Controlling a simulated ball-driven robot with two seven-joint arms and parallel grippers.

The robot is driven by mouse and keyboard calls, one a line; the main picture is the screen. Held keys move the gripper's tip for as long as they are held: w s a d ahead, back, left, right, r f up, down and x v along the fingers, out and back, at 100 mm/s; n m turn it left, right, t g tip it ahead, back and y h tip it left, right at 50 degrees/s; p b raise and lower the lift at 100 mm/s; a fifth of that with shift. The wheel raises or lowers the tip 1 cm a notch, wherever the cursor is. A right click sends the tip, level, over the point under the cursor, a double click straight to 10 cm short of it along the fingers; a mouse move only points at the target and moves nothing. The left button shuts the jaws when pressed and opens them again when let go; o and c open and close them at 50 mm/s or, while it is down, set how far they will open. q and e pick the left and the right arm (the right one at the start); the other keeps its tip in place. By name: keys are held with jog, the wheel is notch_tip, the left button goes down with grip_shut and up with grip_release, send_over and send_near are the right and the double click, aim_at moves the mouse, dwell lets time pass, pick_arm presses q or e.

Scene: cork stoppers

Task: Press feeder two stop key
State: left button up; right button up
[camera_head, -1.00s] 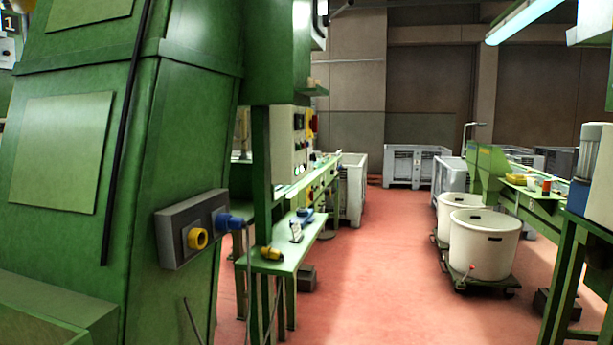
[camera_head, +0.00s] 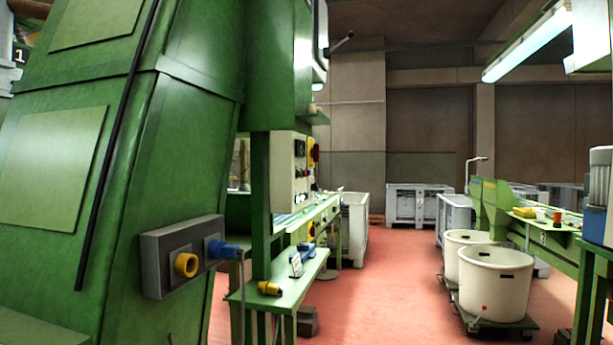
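No key marked as a feeder two stop key can be made out. A large green machine (camera_head: 180,130) fills the left side, with a small "1" sign at the far left edge. A grey socket box (camera_head: 155,262) with a yellow socket (camera_head: 186,265) and a blue plug (camera_head: 222,249) is fixed low on its side. Further back, a pale control panel (camera_head: 283,175) carries red, yellow and dark controls, too small to read. Neither of my grippers is in view.
A green bench (camera_head: 290,280) juts out beyond the machine. White tubs (camera_head: 496,283) on a dolly and a green conveyor (camera_head: 560,240) stand at the right. Grey crates (camera_head: 415,203) are at the back. The red floor (camera_head: 385,290) between is clear.

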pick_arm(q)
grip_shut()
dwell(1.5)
